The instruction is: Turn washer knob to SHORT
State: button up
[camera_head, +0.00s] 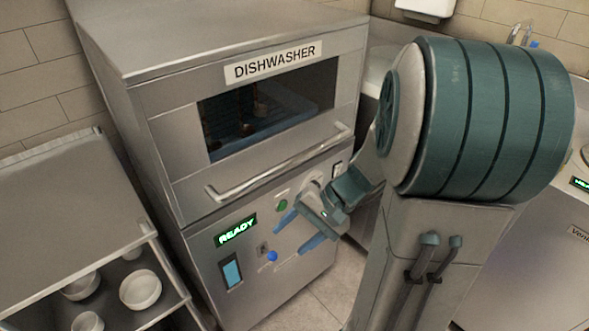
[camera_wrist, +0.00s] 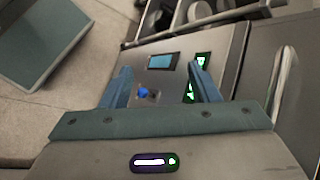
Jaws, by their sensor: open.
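The steel dishwasher (camera_head: 150,130) has a front panel with a green-lit READY display (camera_head: 235,230), a blue screen (camera_head: 231,271) and a green button (camera_head: 281,205). A small round blue piece (camera_head: 272,256) sits by a small square plate (camera_head: 263,248); I cannot tell if this is the knob, and no SHORT mark is readable. My gripper (camera_head: 289,241) is open and empty in front of the panel, right of the blue piece. In the wrist view, the blue piece (camera_wrist: 143,92) shows between my two blue fingers, apart from both.
A long bar handle (camera_head: 280,165) crosses the dishwasher front above my gripper. A steel shelf unit (camera_head: 70,205) with white bowls (camera_head: 140,290) stands to the left. Bare tiled floor (camera_head: 325,285) shows below my gripper.

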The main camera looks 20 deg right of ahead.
jog(key=w+d+f+m+t+b, duration=0.4)
jog(key=d+f+m+t, duration=0.3)
jog(key=d, duration=0.4)
jog(key=w+d+f+m+t+b, duration=0.45)
jog(key=d+t, duration=0.35)
jog(key=d, duration=0.2)
jog(key=b+x, duration=0.1)
jog(key=x, duration=1.2)
jog(key=shift+d+m+h, duration=0.2)
jog(key=shift+m+h, duration=0.2)
jog(key=shift+m, duration=0.05)
jog(key=shift+w+f, duration=0.1)
jog(key=shift+f, duration=0.05)
jog(key=c, duration=1)
